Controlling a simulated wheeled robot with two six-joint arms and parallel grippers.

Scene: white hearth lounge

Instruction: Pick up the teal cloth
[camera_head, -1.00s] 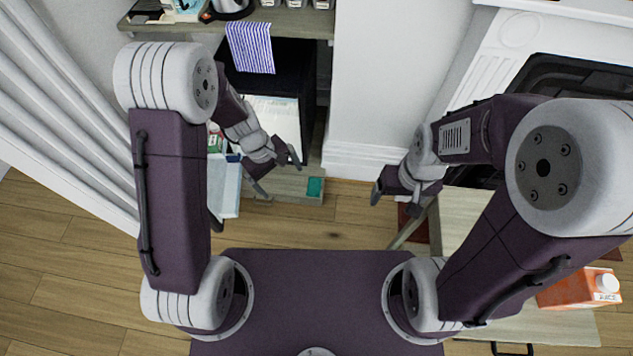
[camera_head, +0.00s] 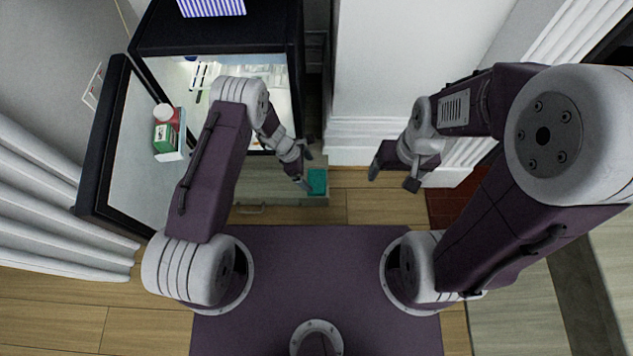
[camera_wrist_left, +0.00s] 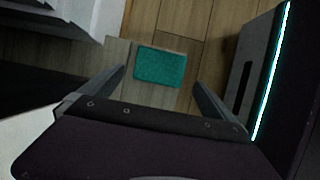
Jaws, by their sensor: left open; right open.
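The teal cloth (camera_head: 317,182) lies flat on a low wooden surface, just right of my left gripper in the head view. In the left wrist view the teal cloth (camera_wrist_left: 160,67) is a small rectangle ahead of the fingers, apart from them. My left gripper (camera_head: 306,167) is open and empty, above and beside the cloth; its two fingers also show in the left wrist view (camera_wrist_left: 160,84). My right gripper (camera_head: 392,180) is open and empty, further right over the floor.
A black-framed fridge (camera_head: 215,36) stands open behind my left arm, its door (camera_head: 122,150) swung left with a carton and bottle on its shelf. A white wall (camera_head: 376,70) stands at centre. Wooden floor (camera_head: 350,207) is clear in front.

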